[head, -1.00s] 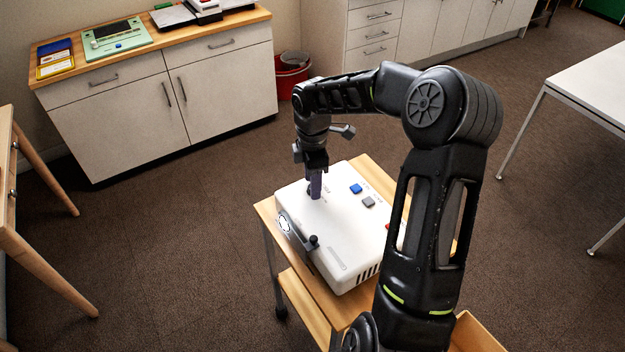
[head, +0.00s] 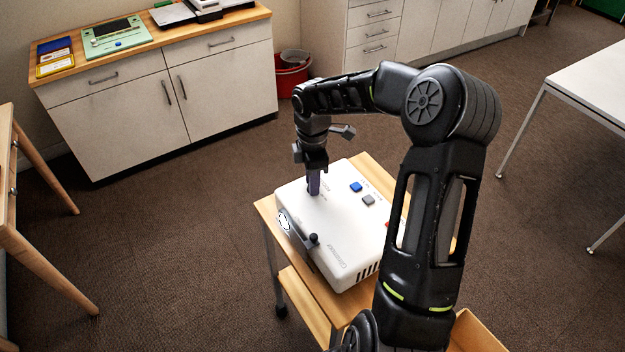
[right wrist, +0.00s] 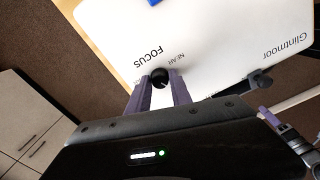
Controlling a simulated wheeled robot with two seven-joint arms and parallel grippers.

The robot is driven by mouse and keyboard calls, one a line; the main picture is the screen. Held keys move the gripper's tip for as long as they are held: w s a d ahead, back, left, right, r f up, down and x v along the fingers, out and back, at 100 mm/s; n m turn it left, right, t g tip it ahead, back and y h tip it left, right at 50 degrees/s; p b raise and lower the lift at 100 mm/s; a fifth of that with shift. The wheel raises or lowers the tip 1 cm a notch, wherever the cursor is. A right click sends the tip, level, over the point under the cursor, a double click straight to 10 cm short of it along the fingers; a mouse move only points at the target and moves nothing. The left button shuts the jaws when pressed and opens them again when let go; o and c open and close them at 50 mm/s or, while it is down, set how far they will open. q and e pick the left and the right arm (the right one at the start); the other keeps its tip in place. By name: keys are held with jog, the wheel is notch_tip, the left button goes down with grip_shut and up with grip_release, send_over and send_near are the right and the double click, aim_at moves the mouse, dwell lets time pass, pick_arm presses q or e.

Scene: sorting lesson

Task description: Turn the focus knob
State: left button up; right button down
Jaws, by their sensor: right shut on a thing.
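A white projector-like device (head: 335,235) sits on a small wooden cart, with a blue button (head: 355,187) and a grey button (head: 369,200) on its top. In the right wrist view, the black round focus knob (right wrist: 159,76) stands on the device's white top (right wrist: 215,40), beside the printed words FOCUS and NEAR. My right gripper (head: 314,190) points down at the device's far left part. In the right wrist view, its purple fingers (right wrist: 160,88) are shut on the knob, one on each side. In the head view the fingers hide the knob. My left gripper is not in view.
The wooden cart (head: 290,283) has little free top around the device. A cabinet (head: 160,105) with a green device (head: 116,38) stands at the back left. A red bin (head: 292,75) is beside it. A white table (head: 595,85) is at right. Carpet lies open between.

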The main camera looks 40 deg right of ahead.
jog(key=shift+f+m+b, duration=0.15)
jog(key=shift+m+b, duration=0.45)
jog(key=shift+m, duration=0.9)
jog(key=c, duration=1.2)
grip_release()
jog(key=shift+o, duration=0.2)
jog(key=shift+r, duration=0.3)
notch_tip(320, 180, up, 8)
jog(key=shift+f+b, duration=0.2)
jog(key=shift+b, duration=0.6)
jog(key=shift+f, duration=0.1)
